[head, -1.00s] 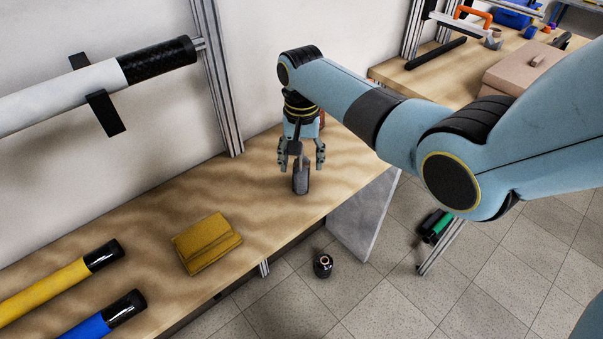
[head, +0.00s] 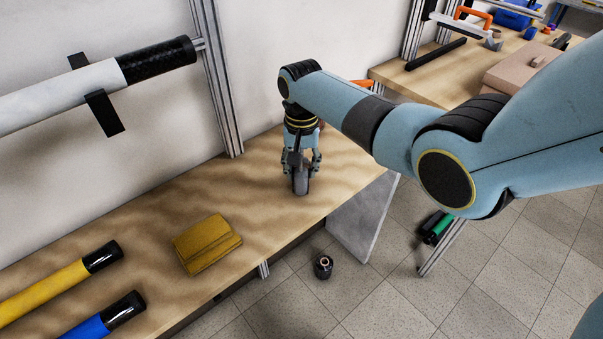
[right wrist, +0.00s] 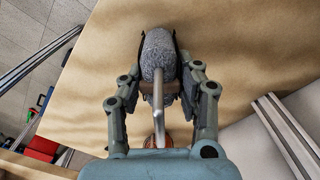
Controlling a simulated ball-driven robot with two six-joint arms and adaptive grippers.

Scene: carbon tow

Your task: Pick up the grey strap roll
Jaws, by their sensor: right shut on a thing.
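The grey strap roll (head: 301,181) stands on the wooden bench near its front edge in the head view. It also shows in the right wrist view (right wrist: 158,54) as a speckled grey rounded shape between the fingers. My right gripper (head: 301,172) points down from above with its fingers on either side of the roll, shut on it. In the right wrist view the fingertips (right wrist: 160,68) touch both sides of the roll. The roll appears to rest on the bench. My left gripper is not in view.
A folded yellow cloth or pouch (head: 207,244) lies on the bench to the left. A yellow tube (head: 50,289) and a blue tube (head: 90,323) lie farther left. A metal upright (head: 213,80) stands behind. A dark spool (head: 323,267) is on the floor.

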